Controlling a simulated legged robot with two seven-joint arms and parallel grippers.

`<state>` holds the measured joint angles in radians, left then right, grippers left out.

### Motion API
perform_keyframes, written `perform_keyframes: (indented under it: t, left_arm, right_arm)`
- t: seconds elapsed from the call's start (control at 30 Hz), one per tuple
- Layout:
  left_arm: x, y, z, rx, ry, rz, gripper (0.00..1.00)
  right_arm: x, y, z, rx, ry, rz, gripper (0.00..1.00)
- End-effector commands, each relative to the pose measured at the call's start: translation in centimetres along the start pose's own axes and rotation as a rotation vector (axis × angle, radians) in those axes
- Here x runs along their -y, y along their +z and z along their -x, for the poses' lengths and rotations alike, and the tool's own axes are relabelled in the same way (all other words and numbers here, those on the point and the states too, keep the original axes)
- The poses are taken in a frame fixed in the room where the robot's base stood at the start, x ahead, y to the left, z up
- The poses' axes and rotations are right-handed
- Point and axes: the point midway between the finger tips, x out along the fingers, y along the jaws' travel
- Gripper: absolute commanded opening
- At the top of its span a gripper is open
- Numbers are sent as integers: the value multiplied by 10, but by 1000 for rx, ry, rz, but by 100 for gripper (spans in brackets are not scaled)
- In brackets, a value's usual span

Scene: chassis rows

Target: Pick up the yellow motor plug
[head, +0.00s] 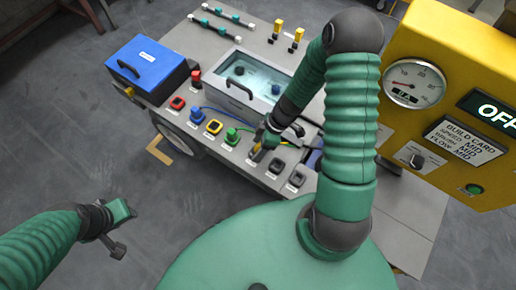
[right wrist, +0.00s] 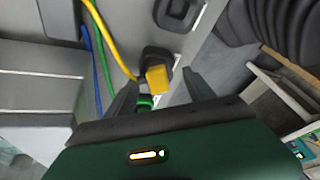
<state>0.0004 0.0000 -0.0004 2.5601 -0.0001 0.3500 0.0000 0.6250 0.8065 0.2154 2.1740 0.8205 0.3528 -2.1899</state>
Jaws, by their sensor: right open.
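The yellow motor plug (right wrist: 157,79) shows in the right wrist view with a yellow cable running up and left from it. It sits in front of a dark socket. My right gripper (right wrist: 160,96) is open, with one dark finger on each side of the plug and gaps between. In the head view my right gripper (head: 262,143) reaches down over the row of sockets and largely hides the plug. A green plug (right wrist: 145,103) is partly hidden just below the yellow one. My left gripper (head: 117,228) hangs away from the bench at the lower left; its opening is unclear.
On the grey bench are a blue box (head: 147,70), a clear-lidded bin (head: 252,82), a red socket (head: 177,103), a yellow socket (head: 214,126) and a green knob-like plug (head: 231,134). Blue (right wrist: 87,55) and green cables run left of the plug. A yellow gauge panel (head: 455,60) stands right.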

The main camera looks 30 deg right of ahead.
Motion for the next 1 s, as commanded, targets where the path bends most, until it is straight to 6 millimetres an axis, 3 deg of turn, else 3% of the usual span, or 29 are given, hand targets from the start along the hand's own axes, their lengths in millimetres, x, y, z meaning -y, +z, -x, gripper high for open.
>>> perform_keyframes:
  t: [0.17, 0.63, 0.87, 1.0]
  left_arm:
    - [0, 0, 0, 0, 0, -1, 36]
    - [0, 0, 0, 0, 0, -1, 36]
    - [0, 0, 1, 0, 0, -1, 36]
    - [0, -1, 5, 0, 0, -1, 36]
  right_arm:
    - [0, 0, 1, 1, 2, -1, 60]
    - [0, -1, 1, 0, 1, -1, 0]
    - [0, -1, 2, 1, 2, 0, 0]
    - [2, -9, 22, 1, 6, 3, 0]
